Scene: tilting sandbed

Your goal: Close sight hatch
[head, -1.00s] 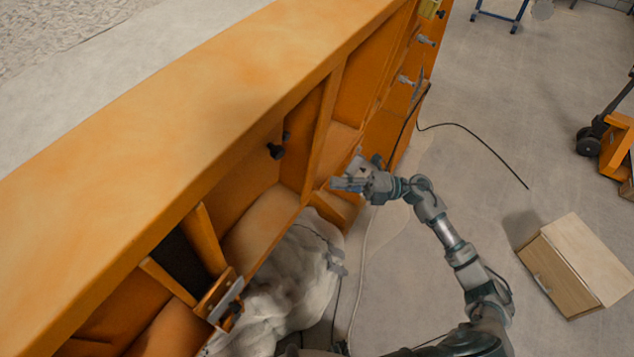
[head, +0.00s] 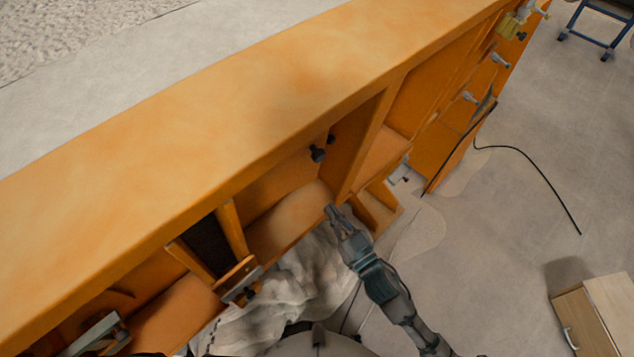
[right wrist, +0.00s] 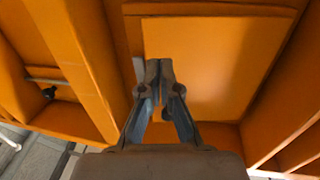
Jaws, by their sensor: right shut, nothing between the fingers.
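The orange sandbed side wall (head: 250,110) runs diagonally across the head view. A dark mesh opening (head: 208,247) shows in it between two orange uprights. Below the opening is an orange block with a grey metal plate (head: 240,280); I cannot tell for sure whether this is the sight hatch. My right gripper (head: 332,210) is to the right of the opening, in front of a recessed bay. In the right wrist view my right gripper (right wrist: 159,68) is shut and empty, its tips in front of a flat orange panel (right wrist: 220,60). Contact cannot be told.
Black knobs (head: 317,154) sit on the wall above my right gripper. Orange ribs (head: 362,150) divide the bays. A pale crumpled cloth-like heap (head: 310,280) lies below. A black cable (head: 535,170) and a wooden cabinet (head: 600,310) are on the floor at the right.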

